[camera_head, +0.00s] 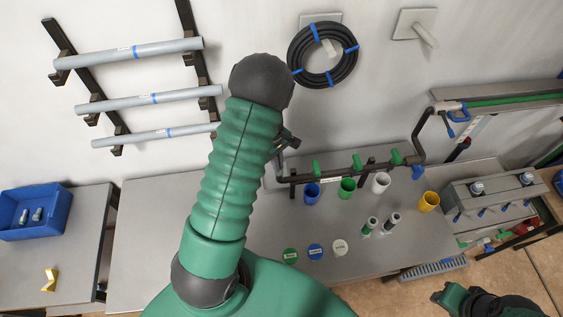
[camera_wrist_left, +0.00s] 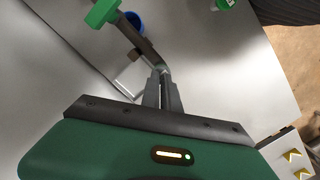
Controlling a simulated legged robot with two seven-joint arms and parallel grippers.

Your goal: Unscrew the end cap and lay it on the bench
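The dark manifold pipe (camera_head: 340,174) runs along the back of the bench with green valve handles on it. Its left end lies partly behind my left arm in the head view. My left gripper (camera_head: 288,138) is at that end, mostly hidden by the arm. In the left wrist view, the two grey fingers (camera_wrist_left: 161,78) are close together, with their tips at the end of the pipe (camera_wrist_left: 145,45). I cannot make out the end cap or whether the fingers hold it. My right gripper (camera_head: 450,297) is at the lower right, clear of the bench (camera_head: 255,228); its fingers are unclear.
Blue (camera_head: 312,194), green (camera_head: 347,188), white (camera_head: 381,183) and yellow (camera_head: 428,202) cups stand near the manifold. Several coloured discs (camera_head: 315,251) and two small fittings (camera_head: 370,226) lie in front. A blue bin (camera_head: 38,212) is far left.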

